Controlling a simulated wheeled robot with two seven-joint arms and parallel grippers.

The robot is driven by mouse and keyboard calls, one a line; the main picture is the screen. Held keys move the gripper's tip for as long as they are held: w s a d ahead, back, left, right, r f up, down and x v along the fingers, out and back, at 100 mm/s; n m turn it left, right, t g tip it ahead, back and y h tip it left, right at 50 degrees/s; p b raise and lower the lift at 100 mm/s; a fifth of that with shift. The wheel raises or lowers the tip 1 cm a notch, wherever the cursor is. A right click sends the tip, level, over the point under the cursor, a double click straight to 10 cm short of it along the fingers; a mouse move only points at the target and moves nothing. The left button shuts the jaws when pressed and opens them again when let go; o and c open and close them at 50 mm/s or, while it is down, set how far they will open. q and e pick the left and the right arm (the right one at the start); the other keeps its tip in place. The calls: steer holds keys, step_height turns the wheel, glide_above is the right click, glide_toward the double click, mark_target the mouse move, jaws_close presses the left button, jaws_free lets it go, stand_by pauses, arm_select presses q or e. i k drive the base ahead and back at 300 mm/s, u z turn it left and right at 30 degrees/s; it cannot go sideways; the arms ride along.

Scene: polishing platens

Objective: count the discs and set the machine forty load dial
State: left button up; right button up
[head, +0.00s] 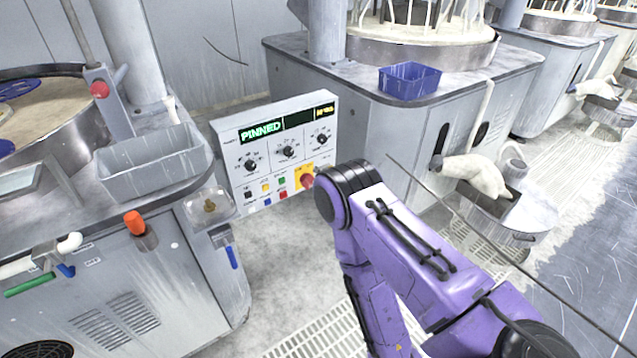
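A white control panel (277,150) stands at the centre between two machines. Its display (262,132) reads "PINNED" in green, with small amber text at the right that I cannot read surely. Below are three black dials: left (250,165), middle (288,152) and right (322,140). Their labels and settings are too small to read. Blue round pieces (18,89) lie on the left machine's platen (52,103), cut off by the picture's edge, so any others are hidden. My purple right arm covers the area right of the panel; its gripper is not visible. My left gripper is out of view.
A red button (307,181) on yellow sits at the panel's lower right. A grey bin (152,160) and orange knob (134,222) are on the left machine. A blue bin (410,80) sits on the right machine. A bucket (497,215) stands on the floor at right.

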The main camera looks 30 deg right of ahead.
mark_target(249, 165)
steer(key=z, duration=0.1)
steer(key=k, duration=0.5)
steer(key=z, duration=1.35)
steer(key=i, duration=1.3)
steer(key=u, duration=0.65)
